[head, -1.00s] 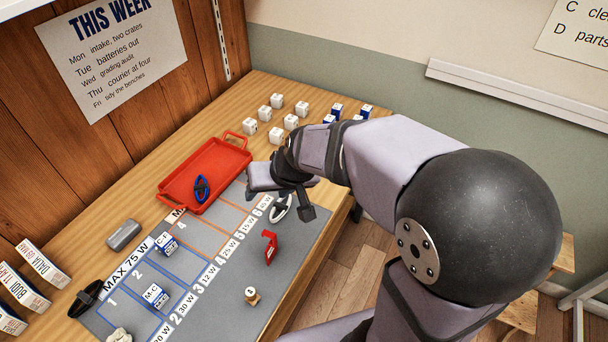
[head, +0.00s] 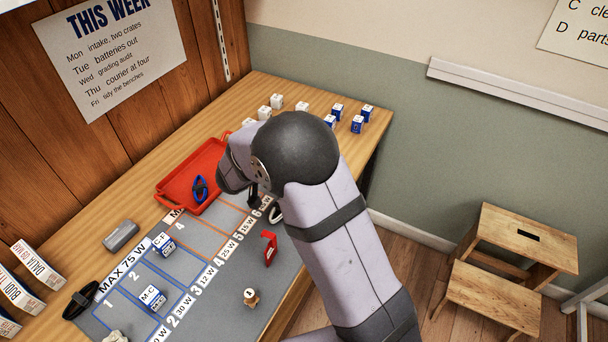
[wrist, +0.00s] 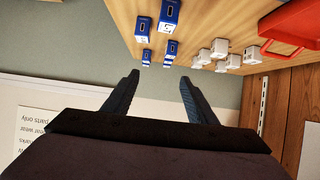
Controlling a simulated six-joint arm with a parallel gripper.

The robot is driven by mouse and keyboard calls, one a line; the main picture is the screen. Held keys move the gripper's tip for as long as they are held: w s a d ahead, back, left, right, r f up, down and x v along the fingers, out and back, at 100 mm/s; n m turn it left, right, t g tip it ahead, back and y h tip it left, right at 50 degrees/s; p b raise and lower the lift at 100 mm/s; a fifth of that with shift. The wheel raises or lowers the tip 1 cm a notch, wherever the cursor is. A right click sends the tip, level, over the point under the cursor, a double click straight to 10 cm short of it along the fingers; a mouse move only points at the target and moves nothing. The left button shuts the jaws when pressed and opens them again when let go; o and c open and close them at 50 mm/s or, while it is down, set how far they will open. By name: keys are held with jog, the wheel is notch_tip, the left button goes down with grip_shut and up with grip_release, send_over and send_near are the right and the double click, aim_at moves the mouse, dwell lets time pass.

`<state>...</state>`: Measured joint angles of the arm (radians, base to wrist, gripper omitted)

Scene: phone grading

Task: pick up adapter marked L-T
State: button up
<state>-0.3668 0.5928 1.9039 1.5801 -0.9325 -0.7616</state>
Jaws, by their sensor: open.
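Several blue adapters (head: 357,124) with white label faces stand at the far right end of the wooden bench. They also show in the wrist view (wrist: 170,12), above my fingertips. Several white adapters (head: 277,101) stand left of them, some hidden behind my arm in the head view; a cluster shows in the wrist view (wrist: 219,48). The labels on these adapters are too small to read, so I cannot tell which is L-T. My gripper (wrist: 160,80) is open and empty, apart from the adapters. In the head view it is mostly hidden by my arm.
A red tray (head: 172,191) holding a blue looped item (head: 200,188) lies left of my arm. The grey marked mat (head: 200,238) holds blue-and-white adapters C-F (head: 164,244) and M-C (head: 153,298), a red stand (head: 269,248) and a small wooden piece (head: 250,297). A wooden stool (head: 520,250) stands right.

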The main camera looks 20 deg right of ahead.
notch_tip(320, 180, down, 10)
jog(key=shift+w+r, duration=0.1)
jog(key=shift+r, duration=0.1)
jog(key=shift+p+x, duration=1)
jog(key=shift+x, duration=2.65)
jog(key=shift+f, duration=0.1)
jog(key=c, duration=1.2)
